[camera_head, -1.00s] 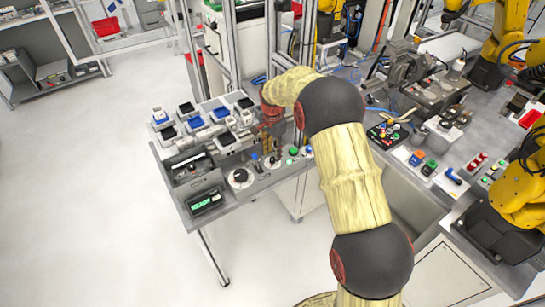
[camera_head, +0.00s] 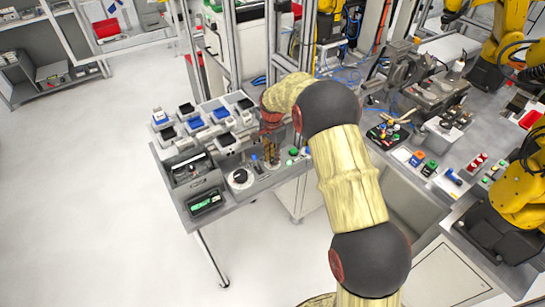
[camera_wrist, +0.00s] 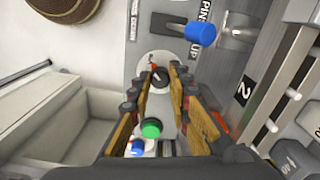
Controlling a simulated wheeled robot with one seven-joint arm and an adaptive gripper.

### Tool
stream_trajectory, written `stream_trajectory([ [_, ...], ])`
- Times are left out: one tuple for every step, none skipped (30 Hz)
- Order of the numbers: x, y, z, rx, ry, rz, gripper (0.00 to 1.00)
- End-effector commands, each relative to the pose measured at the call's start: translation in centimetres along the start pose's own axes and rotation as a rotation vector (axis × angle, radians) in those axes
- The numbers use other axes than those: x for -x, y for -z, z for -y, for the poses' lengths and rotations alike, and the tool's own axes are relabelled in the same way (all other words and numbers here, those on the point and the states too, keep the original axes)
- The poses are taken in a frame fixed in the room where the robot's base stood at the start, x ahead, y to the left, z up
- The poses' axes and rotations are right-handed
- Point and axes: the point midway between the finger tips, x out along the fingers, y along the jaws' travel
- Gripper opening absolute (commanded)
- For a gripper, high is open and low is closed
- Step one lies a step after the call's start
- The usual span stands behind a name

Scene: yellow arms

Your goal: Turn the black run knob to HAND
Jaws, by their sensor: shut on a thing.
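The black run knob (camera_wrist: 160,81) sits on a pale round plate (camera_wrist: 171,56) in the wrist view. A small red mark shows just above it. My gripper (camera_wrist: 163,73) has one fingertip on each side of the knob and is shut on it. The knob's lettering is not readable, so I cannot tell which position it points to.
In the wrist view, a green button (camera_wrist: 151,128) and a blue button (camera_wrist: 137,147) lie between the fingers' bases. A blue-tipped lever (camera_wrist: 200,33) stands close by at the upper right. A grey open bin (camera_wrist: 80,120) is at left. Open floor (camera_head: 90,200) lies left of the bench.

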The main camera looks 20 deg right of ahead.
Motion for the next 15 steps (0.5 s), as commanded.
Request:
stream_trajectory([
  [0.03,0.01,0.04,0.0,0.001,0.0,0.1],
  [0.03,0.01,0.04,0.0,0.001,0.0,0.08],
  [0.03,0.01,0.04,0.0,0.001,0.0,0.06],
  [0.03,0.01,0.05,0.0,0.001,0.0,0.04],
  [0.03,0.01,0.05,0.0,0.001,0.0,0.02],
  [0.03,0.01,0.05,0.0,0.001,0.0,0.0],
  [0.04,0.01,0.05,0.0,0.001,-0.001,0.0],
  [0.04,0.01,0.06,0.0,0.001,-0.001,0.0],
  [0.04,0.01,0.06,0.0,0.001,-0.001,0.0],
  [0.04,0.01,0.06,0.0,0.002,-0.001,0.0],
  [0.04,0.01,0.06,0.0,0.002,-0.001,0.0],
  [0.04,0.01,0.06,0.001,0.002,-0.001,0.0],
  [0.05,0.01,0.07,0.003,0.002,-0.001,0.0],
  [0.06,0.01,0.07,0.005,0.002,-0.001,0.0],
  [0.07,0.01,0.07,0.009,0.002,-0.001,0.0],
])
